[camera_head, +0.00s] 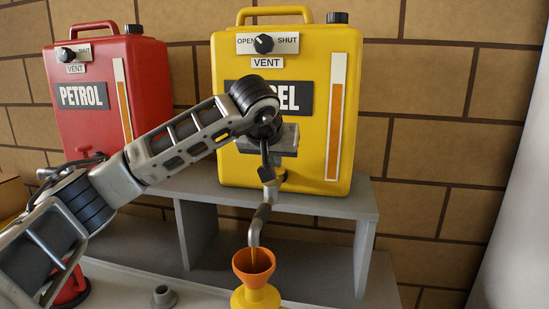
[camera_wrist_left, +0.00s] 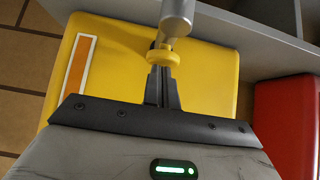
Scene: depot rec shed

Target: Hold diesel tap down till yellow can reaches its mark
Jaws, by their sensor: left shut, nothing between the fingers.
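The yellow diesel tank (camera_head: 305,165) stands on a grey shelf, its label partly hidden by my left arm. Its grey tap (camera_head: 262,215) bends down over an orange funnel (camera_head: 253,267). A thin amber stream shows between spout and funnel. The funnel sits in the yellow can (camera_head: 255,298), cut off by the frame's bottom edge; its mark is not visible. My left gripper (camera_head: 267,168) is at the tap's top, in front of the tank. In the left wrist view its fingers (camera_wrist_left: 162,88) are shut and empty, tips against or very near the yellow tap piece (camera_wrist_left: 162,57).
The vent knob (camera_head: 263,43) tops the diesel tank; an orange level shows in its gauge strip (camera_head: 335,120). A red petrol tank (camera_head: 90,110) stands left, behind my arm. The grey shelf (camera_head: 330,205) has open room at right. A small grey cap (camera_head: 164,297) lies below.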

